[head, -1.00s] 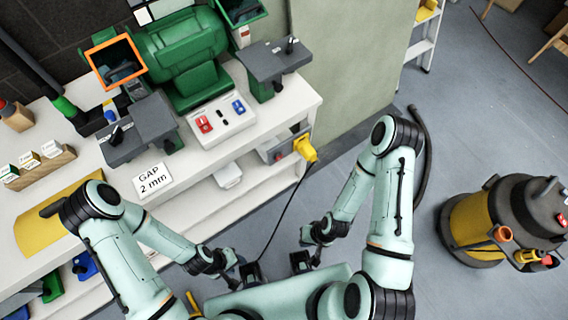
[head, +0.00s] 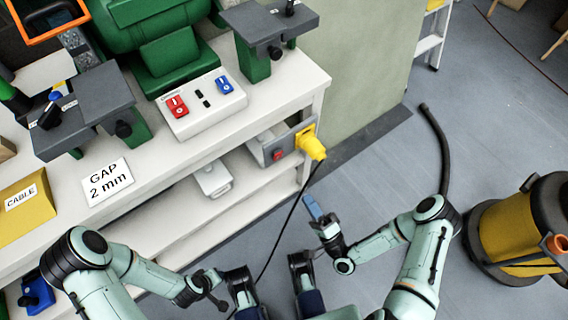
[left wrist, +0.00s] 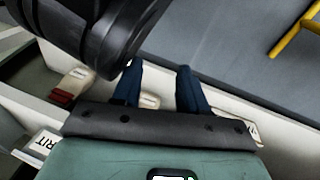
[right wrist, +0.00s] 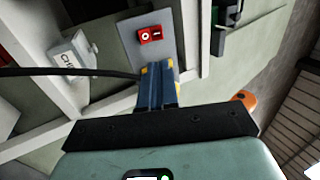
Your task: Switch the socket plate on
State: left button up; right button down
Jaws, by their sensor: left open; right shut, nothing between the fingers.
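The grey socket plate (head: 264,151) is on the end of the workbench, below its top. It carries a red switch (head: 278,154) and a yellow plug (head: 312,147) with a black cable. In the right wrist view the plate (right wrist: 130,45) and red rocker switch (right wrist: 149,34) with white marks lie just beyond my fingers. I cannot tell the rocker's position. My right gripper (head: 312,206) is shut and empty, below the plug and apart from the plate. Its blue fingers (right wrist: 158,75) partly hide the plug. My left gripper (left wrist: 160,72) is open and empty, low beside the bench shelves.
The white bench (head: 150,165) holds a green grinder (head: 165,45) and a panel with red and blue switches (head: 202,103). A white box (head: 213,178) sits on the shelf below. The black cable (head: 285,225) hangs near my right gripper. A yellow vacuum (head: 510,235) stands right.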

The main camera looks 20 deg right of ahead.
aim_at(279, 154)
pick_arm(q)
jog(key=shift+g, duration=0.6)
jog(key=s+f, duration=0.1)
jog(key=s+f+b, duration=0.1)
jog(key=s+f, duration=0.1)
jog(key=shift+s+a+b, duration=0.25)
jog(key=shift+s+b, duration=0.1)
jog(key=shift+b, duration=0.05)
pick_arm(e)
jog(key=x, duration=1.4)
pick_arm(q)
jog(key=shift+r, duration=0.15)
pick_arm(e)
jog(key=shift+w+a+r+g+p, duration=0.15)
jog(key=shift+r+g+p, duration=0.2)
jog(key=shift+p, duration=0.4)
jog(key=shift+f, duration=0.2)
pick_arm(q)
jog(key=shift+w+d+r+t, duration=0.1)
jog(key=shift+w+r+t, duration=0.1)
jog(key=shift+w+r, duration=0.3)
jog(key=shift+w+d+r+t, duration=0.1)
jog(key=shift+w+r+t, duration=0.15)
jog(key=shift+w, duration=0.45)
